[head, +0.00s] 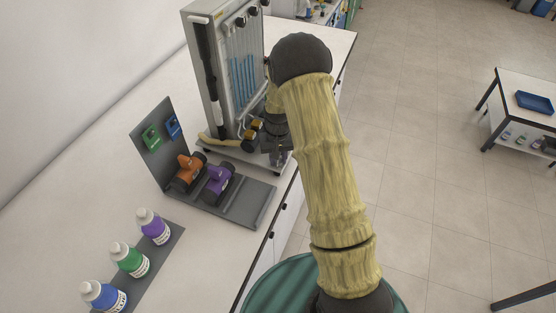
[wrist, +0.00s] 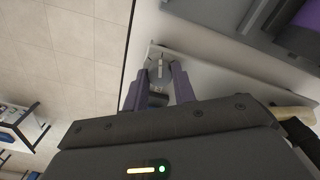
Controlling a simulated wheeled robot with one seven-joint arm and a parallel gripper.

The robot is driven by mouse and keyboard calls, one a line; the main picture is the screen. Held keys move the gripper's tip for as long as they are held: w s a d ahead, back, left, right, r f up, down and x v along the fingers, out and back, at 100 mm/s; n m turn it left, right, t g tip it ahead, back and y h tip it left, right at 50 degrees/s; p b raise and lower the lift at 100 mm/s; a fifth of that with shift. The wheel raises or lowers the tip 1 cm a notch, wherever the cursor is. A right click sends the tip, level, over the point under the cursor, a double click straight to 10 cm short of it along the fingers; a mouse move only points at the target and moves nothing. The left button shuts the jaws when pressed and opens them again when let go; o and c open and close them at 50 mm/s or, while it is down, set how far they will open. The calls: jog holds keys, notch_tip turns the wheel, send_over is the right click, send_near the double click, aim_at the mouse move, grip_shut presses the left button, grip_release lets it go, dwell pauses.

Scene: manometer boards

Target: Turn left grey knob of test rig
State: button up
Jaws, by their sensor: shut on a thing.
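The test rig (head: 232,75) is an upright grey board with blue-filled tubes, standing on a base plate at the back of the bench. My gripper (head: 277,152) is low at the rig's right front corner in the head view, and my arm covers part of the rig there. In the wrist view my gripper (wrist: 158,78) has its two fingers closed around a round grey knob (wrist: 158,68) with a pale line across its face. The knob sits by the edge of the pale base plate (wrist: 215,78). A second grey knob cannot be made out.
A dark grey stand (head: 240,203) with orange (head: 188,172) and purple (head: 218,180) fittings is close in front of the rig. Several capped bottles (head: 130,258) stand on a dark mat nearer me. The bench edge and open floor (head: 430,150) lie to the right.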

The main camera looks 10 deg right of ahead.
jog(key=shift+m, duration=1.4)
jog(key=shift+b, duration=0.3)
jog(key=o, duration=1)
jog(key=shift+r, duration=0.15)
notch_tip(320, 180, up, 17)
jog(key=b, duration=0.3)
jog(key=shift+r, duration=0.1)
jog(key=s+f+n+t, duration=0.1)
jog(key=s, duration=0.6)
jog(key=s+f+n, duration=0.1)
jog(key=s, duration=0.6)
jog(key=s+f+n+t, duration=0.1)
jog(key=s, duration=0.6)
jog(key=shift+s+f+n+t, duration=0.15)
jog(key=shift+s+n+t, duration=0.15)
jog(key=shift+s+n, duration=0.1)
